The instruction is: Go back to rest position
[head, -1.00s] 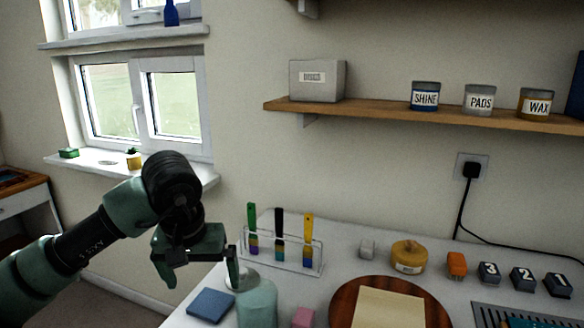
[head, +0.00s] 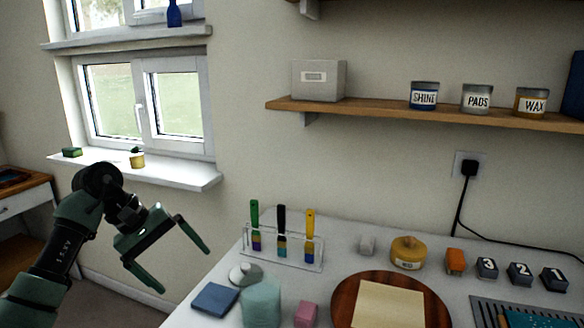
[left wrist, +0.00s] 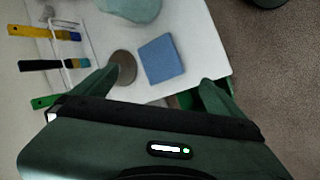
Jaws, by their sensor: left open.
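My left gripper (head: 178,262) is open and empty in the head view. It hangs in the air left of the white table (head: 236,318), in front of the wall below the window sill. In the left wrist view its two fingers (left wrist: 158,88) are spread wide, with the table's edge and a blue square (left wrist: 162,58) seen between and beyond them. My right gripper is not in view.
On the table stand a brush rack (head: 283,252), a pale green container (head: 261,303), a white round lid-like item (head: 244,274), a pink block (head: 305,315) and a round wooden board (head: 437,314). A shelf (head: 385,109) hangs above.

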